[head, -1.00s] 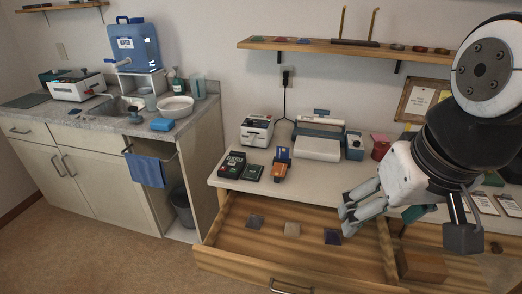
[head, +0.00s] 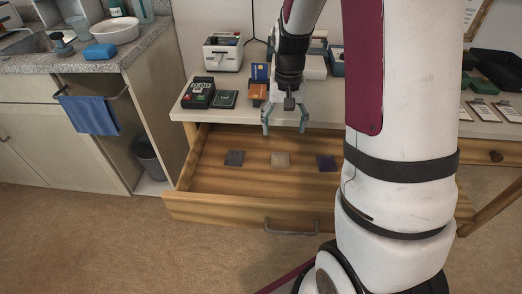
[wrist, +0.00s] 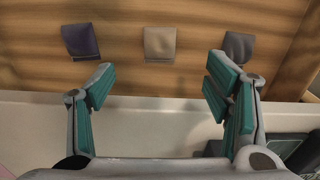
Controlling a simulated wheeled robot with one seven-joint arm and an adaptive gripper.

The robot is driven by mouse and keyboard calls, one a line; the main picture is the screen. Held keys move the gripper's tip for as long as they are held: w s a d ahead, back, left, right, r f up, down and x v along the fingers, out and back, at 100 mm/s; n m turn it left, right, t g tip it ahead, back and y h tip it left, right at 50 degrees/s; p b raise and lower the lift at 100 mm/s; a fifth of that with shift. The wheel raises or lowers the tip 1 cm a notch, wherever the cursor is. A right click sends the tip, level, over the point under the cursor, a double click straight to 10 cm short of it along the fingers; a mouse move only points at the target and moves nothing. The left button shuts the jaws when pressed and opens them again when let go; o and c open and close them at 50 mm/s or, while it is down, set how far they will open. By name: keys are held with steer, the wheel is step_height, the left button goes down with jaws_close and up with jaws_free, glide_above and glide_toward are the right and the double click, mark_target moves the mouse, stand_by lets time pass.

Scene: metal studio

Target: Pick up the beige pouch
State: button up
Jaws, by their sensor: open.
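The beige pouch (head: 280,160) lies flat in the open wooden drawer (head: 230,189), between a grey pouch (head: 235,158) and a dark blue pouch (head: 326,163). In the wrist view the beige pouch (wrist: 160,43) is at top centre, in line with the gap between the fingers. My gripper (head: 285,130) is open and empty. It hangs above the counter's front edge, behind and above the pouch, touching none of the pouches. In the wrist view both teal-padded fingers of my gripper (wrist: 161,88) are spread wide.
The counter (head: 325,114) runs behind the drawer. A card terminal (head: 198,93), an orange device (head: 258,92) and a white printer (head: 222,53) stand on it. The drawer's front panel with its handle (head: 291,232) faces me. The drawer floor around the pouches is clear.

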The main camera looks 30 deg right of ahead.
steer(key=b, duration=0.2)
glide_above(281, 162)
steer(key=f, duration=0.8)
steer(key=shift+w+f, duration=0.25)
steer(key=shift+f, duration=0.1)
steer(key=shift+s+f+b, duration=0.15)
steer(key=shift+f+b, duration=0.3)
steer(key=shift+f, duration=0.95)
steer(key=shift+s+f+b, duration=0.1)
steer(key=shift+f+b, duration=0.35)
steer(key=shift+f, duration=0.95)
steer(key=c, duration=1)
